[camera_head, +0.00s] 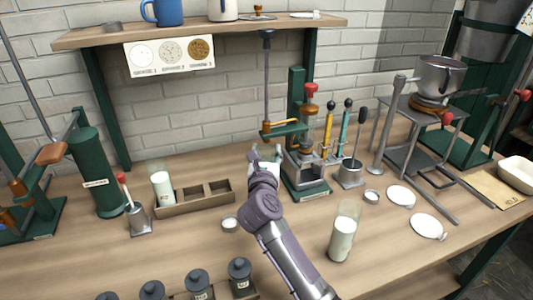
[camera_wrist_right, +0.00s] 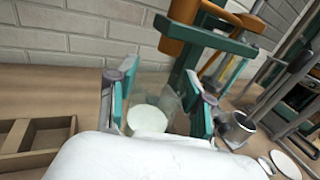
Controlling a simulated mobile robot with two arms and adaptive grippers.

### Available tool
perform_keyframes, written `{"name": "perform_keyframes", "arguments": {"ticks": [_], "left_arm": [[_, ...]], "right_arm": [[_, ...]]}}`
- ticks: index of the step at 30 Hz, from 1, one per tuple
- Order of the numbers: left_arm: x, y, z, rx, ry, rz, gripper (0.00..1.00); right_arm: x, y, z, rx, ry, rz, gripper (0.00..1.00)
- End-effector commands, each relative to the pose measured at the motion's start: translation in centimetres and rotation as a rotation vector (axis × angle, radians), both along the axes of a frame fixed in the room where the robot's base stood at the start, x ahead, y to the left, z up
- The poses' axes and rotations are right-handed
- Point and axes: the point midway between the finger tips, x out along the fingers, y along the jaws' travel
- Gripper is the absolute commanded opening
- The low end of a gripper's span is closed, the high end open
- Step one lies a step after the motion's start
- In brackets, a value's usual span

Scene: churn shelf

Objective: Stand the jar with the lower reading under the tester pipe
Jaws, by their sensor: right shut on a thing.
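My right gripper (camera_head: 264,160) is in front of the green tester stand (camera_head: 297,100). In the right wrist view its two fingers (camera_wrist_right: 160,105) are closed around a clear glass jar with white liquid (camera_wrist_right: 148,120). A green arm with an orange-brown part (camera_wrist_right: 180,35) is just beyond the held jar; I cannot tell whether the jar is right under the pipe or touches the table. A second jar of white liquid (camera_head: 162,189) stands in the left compartment of a wooden rack (camera_head: 205,207). A third (camera_head: 342,238) stands on the table at right. No reading is legible. My left gripper is not in view.
Several dark-lidded small jars (camera_head: 240,272) line the front edge. A small white dish (camera_head: 230,224) lies left of my arm. A metal cup with a dark-handled tool (camera_head: 350,174) stands right of the tester. White discs (camera_head: 428,226) lie at right.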

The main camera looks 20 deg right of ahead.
Motion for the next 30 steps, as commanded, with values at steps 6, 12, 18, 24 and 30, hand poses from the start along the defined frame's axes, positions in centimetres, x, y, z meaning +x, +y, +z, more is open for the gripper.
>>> {"name": "perform_keyframes", "arguments": {"ticks": [6,12,18,24,30], "left_arm": [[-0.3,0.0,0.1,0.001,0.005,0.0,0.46],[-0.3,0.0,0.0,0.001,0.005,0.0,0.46],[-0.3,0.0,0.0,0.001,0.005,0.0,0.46],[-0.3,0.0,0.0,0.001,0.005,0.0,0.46],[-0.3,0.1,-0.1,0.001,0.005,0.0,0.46]], "right_arm": [[1.6,-0.6,0.2,0.001,-0.004,-0.001,0.0],[1.5,-0.6,-1.1,0.001,-0.001,0.0,0.0],[1.5,-0.6,-1.4,0.001,-0.003,0.0,0.0],[1.5,-0.6,-1.4,0.001,-0.003,0.0,0.0],[1.5,-0.6,-1.8,0.001,0.001,0.0,0.67]]}}
